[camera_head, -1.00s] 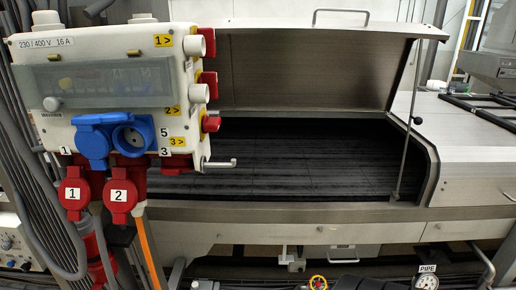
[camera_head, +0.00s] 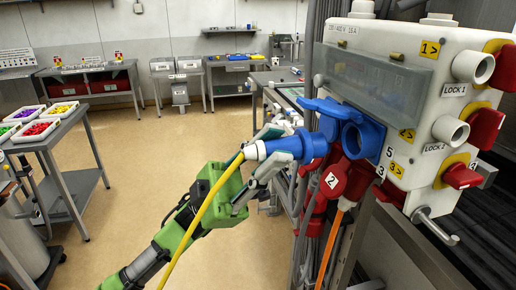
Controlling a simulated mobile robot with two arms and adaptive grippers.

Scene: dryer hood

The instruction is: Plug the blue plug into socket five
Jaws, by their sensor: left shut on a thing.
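The blue plug (camera_head: 290,148) has a white rear collar and a yellow cable (camera_head: 203,212) hanging from its back. My left gripper (camera_head: 266,158) is shut on the plug, its arm coming up from the lower left. The plug points right, toward the white socket box. Socket five (camera_head: 362,138) is a blue round socket on the box's front, beside the label 5, with its blue lid (camera_head: 340,108) raised. The plug's front end is just left of the socket and appears outside it. I cannot tell whether it touches the box's fittings. My right gripper is not in view.
The socket box (camera_head: 420,60) carries red plugs (camera_head: 333,181) below and red knobs (camera_head: 487,127) on its right side. A metal hook (camera_head: 437,226) sticks out below. A table (camera_head: 60,140) with colored trays stands at left. The floor between is clear.

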